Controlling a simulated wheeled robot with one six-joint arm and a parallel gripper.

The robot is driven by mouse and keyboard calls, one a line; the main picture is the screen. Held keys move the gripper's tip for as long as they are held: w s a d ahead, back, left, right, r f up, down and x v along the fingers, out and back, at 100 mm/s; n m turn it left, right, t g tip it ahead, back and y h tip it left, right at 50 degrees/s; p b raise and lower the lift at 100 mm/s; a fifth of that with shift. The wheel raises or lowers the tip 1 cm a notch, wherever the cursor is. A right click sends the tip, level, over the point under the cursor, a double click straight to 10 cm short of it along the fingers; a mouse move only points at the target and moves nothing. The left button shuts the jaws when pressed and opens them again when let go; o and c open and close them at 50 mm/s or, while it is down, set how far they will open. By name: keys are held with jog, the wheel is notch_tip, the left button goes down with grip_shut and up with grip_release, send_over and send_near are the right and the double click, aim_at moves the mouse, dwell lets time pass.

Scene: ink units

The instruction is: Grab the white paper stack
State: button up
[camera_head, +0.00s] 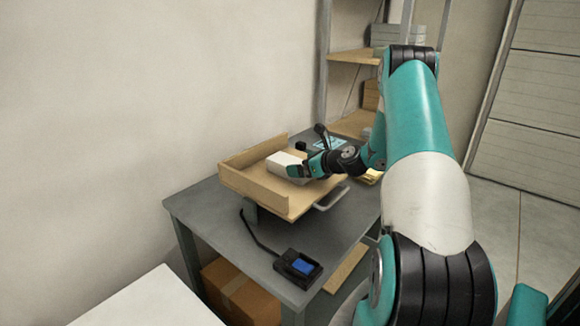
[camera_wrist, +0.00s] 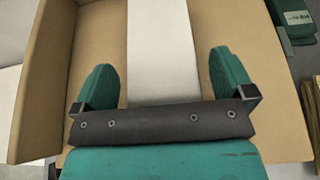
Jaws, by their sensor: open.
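The white paper stack (camera_head: 286,164) lies in a tan wooden tray (camera_head: 240,181) on a grey table. In the wrist view the stack (camera_wrist: 162,50) runs up the middle between my gripper's two teal fingers, with tan tray floor visible on both sides of it. My gripper (camera_head: 298,169) is open, at the right side of the stack in the head view. In the wrist view my gripper (camera_wrist: 162,75) shows a finger on each side of the stack, with gaps between. The stack's near end is hidden behind the gripper body.
The tray has raised walls at its back and left. A black device with a blue top (camera_head: 299,266) sits at the table's (camera_head: 215,225) front edge, on a cable. A shelf (camera_head: 352,122) stands behind. A cardboard box (camera_head: 240,292) is under the table.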

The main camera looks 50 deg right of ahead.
jog(key=shift+x, duration=1.05)
jog(key=shift+c, duration=0.2)
jog(key=shift+r, duration=0.1)
jog(key=c, duration=1.2)
